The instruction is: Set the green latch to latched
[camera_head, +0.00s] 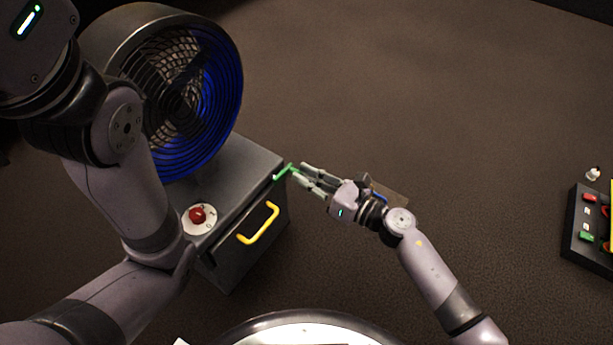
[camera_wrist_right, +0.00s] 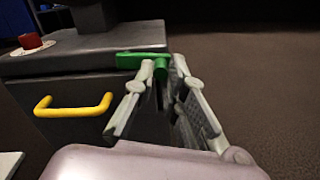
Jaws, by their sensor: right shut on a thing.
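The green latch (camera_head: 283,174) is at the upper right corner of the dark grey cabinet (camera_head: 239,162), at the end with the yellow handle. In the right wrist view the latch (camera_wrist_right: 140,58) has a bar lying along the cabinet's top edge and a short end between my fingertips. My right gripper (camera_head: 299,174) reaches it from the right and is shut on the latch; it also shows in the right wrist view (camera_wrist_right: 161,78). My left arm comes in from the left, but its gripper is out of view.
A large fan (camera_head: 180,95) with a blue inside stands on the cabinet. A red knob (camera_head: 197,215) sits on the top, and a yellow handle (camera_head: 258,223) on the front. A panel with coloured buttons (camera_head: 585,228) is at the far right. Open floor lies between.

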